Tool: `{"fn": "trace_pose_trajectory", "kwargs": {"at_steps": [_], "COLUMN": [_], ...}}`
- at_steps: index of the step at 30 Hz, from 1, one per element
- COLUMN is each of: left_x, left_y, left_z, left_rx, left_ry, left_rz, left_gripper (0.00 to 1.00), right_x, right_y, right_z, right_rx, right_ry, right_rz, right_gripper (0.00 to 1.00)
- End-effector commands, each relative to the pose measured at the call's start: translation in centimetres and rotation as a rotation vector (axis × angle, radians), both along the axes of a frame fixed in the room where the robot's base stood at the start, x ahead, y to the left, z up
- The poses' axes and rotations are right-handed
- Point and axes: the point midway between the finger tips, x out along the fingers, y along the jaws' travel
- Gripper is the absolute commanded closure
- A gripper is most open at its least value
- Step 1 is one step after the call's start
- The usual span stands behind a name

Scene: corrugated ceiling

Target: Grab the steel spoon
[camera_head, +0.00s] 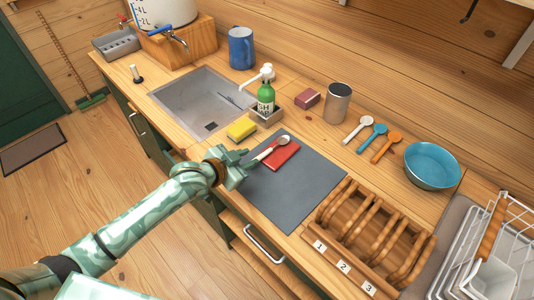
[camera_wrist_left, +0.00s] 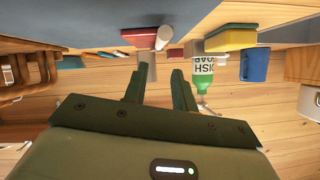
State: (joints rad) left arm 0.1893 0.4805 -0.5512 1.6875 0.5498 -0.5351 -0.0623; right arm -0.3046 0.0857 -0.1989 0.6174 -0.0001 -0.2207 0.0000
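The steel spoon (camera_head: 283,141) lies on a red folded cloth or block (camera_head: 283,155), which rests on a dark grey mat (camera_head: 300,187). Its bowl points up and right in the head view, and its handle points toward my left gripper (camera_head: 246,166). The left gripper is at the mat's left edge, close to the handle end. In the left wrist view, which is upside down, the two fingers of the left gripper (camera_wrist_left: 162,78) stand apart with nothing between them. The spoon's end (camera_wrist_left: 164,37) shows just beyond them. My right gripper is not in view.
A yellow sponge (camera_head: 241,128) and green soap bottle (camera_head: 266,98) stand near the sink (camera_head: 203,104). A wooden rack (camera_head: 370,232) stands right of the mat. Small spoons, a blue bowl (camera_head: 432,166) and a metal cup (camera_head: 337,103) are at the back. The mat's middle is clear.

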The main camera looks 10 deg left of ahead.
Motion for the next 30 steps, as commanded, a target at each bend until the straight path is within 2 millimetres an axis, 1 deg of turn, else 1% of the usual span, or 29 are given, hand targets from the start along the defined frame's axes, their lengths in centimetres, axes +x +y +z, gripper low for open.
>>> {"fn": "trace_pose_trajectory", "kwargs": {"at_steps": [1,3,10,15,18,26,29,30], "left_x": [0.9,1.8,3.3,5.4,6.3,6.5,6.4,6.4], "left_y": [-0.5,-1.0,-1.9,-3.3,-3.7,-3.8,-3.8,-3.8], "left_z": [-0.7,-1.2,-2.0,-3.6,-4.0,-4.2,-4.2,-4.2], "left_rx": [-0.001,-0.002,-0.001,-0.001,0.000,0.004,0.004,0.005], "left_ry": [0.000,0.000,-0.001,0.000,0.000,0.003,0.003,0.004], "left_rz": [-0.001,0.001,0.000,0.000,0.000,-0.001,0.000,0.001], "left_gripper": [0.73,0.73,0.73,0.73,0.73,0.73,0.99,1.00], "right_x": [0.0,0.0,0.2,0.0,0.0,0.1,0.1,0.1], "right_y": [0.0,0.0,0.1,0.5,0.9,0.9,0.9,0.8], "right_z": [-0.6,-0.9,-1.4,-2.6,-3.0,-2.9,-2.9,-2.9], "right_rx": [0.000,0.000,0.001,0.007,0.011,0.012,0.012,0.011], "right_ry": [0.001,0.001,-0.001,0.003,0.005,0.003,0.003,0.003], "right_rz": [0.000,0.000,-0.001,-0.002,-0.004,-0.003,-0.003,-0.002], "right_gripper": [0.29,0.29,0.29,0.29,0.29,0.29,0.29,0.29]}}
